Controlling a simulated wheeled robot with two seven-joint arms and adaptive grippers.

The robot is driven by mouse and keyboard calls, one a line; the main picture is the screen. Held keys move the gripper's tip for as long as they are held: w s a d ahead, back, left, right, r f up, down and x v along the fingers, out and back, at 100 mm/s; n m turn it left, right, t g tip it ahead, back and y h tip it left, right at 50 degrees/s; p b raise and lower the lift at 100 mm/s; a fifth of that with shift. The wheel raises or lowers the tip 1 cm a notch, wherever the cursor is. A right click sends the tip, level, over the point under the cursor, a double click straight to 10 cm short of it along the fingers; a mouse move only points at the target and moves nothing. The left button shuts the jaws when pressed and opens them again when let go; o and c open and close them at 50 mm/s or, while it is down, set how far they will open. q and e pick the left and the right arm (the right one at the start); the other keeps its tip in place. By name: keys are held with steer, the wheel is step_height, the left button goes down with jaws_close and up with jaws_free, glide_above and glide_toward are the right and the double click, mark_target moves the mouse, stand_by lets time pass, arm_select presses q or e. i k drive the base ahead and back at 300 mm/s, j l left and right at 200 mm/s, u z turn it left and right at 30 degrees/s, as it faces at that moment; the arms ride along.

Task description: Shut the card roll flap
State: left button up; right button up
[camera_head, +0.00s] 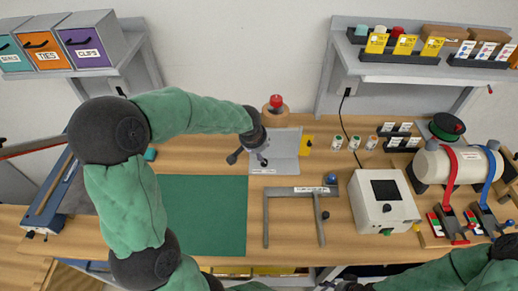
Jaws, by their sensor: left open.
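No part is clearly readable as the card roll flap. My left gripper (249,158) is open and empty, over the left edge of the plate. I cannot tell whether it touches the plate. My right arm comes in at the bottom right. Its gripper (338,284) is partly cut off by the bottom edge, and its jaws are unclear.
A green mat (205,215) lies left of the frame. A white box with a dark screen (384,190) stands right of it. A strapped cylinder (432,166) stands far right. A red-knobbed post (276,112) stands behind the plate. Shelves hang at both sides.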

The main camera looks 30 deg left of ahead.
mark_target(306, 148)
steer(key=k+l, duration=0.8)
